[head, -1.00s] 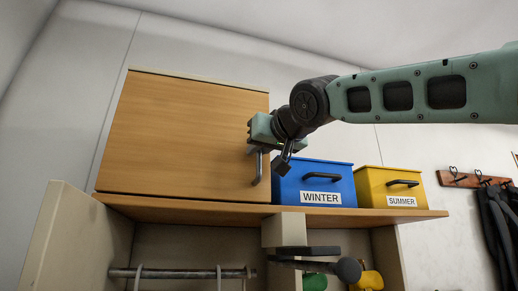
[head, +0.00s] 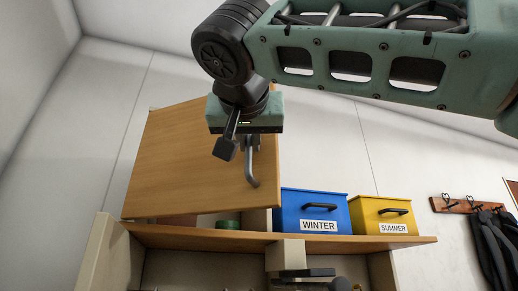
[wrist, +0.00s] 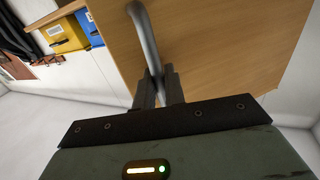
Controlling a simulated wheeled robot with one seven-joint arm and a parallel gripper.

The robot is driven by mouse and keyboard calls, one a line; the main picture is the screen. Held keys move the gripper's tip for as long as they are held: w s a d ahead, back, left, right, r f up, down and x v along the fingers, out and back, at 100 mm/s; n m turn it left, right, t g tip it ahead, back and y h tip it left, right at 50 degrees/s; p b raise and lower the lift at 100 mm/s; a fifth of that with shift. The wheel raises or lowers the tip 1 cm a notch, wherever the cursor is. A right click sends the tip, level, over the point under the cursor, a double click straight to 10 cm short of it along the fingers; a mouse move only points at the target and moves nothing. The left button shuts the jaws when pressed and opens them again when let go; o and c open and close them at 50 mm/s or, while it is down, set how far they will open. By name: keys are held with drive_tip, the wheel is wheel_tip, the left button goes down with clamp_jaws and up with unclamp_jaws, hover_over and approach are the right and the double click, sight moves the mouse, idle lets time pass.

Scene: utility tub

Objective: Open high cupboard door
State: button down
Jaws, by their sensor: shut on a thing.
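The wooden cupboard door (head: 185,165) is tilted up, with its bottom edge swung out and a gap below it in the head view. It also fills much of the wrist view (wrist: 225,45). A grey bar handle (head: 250,167) is fixed near the door's right edge. In the wrist view the handle (wrist: 146,35) runs down between the two fingers of my gripper (wrist: 160,88), which is shut on it. In the head view my gripper (head: 247,138) is at the handle's upper part, its fingers partly hidden by my wrist.
A green round thing (head: 228,224) shows inside the cupboard through the gap. A blue WINTER box (head: 313,212) and a yellow SUMMER box (head: 380,215) stand on the shelf (head: 350,242) to the right. Coats hang on a rack (head: 468,205) at far right.

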drive_tip(key=s+a+p, duration=0.8)
drive_tip(key=s+a, duration=0.6)
drive_tip(key=a, duration=0.1)
drive_tip(key=shift+s, duration=0.15)
drive_tip(key=c, duration=1.6)
unclamp_jaws()
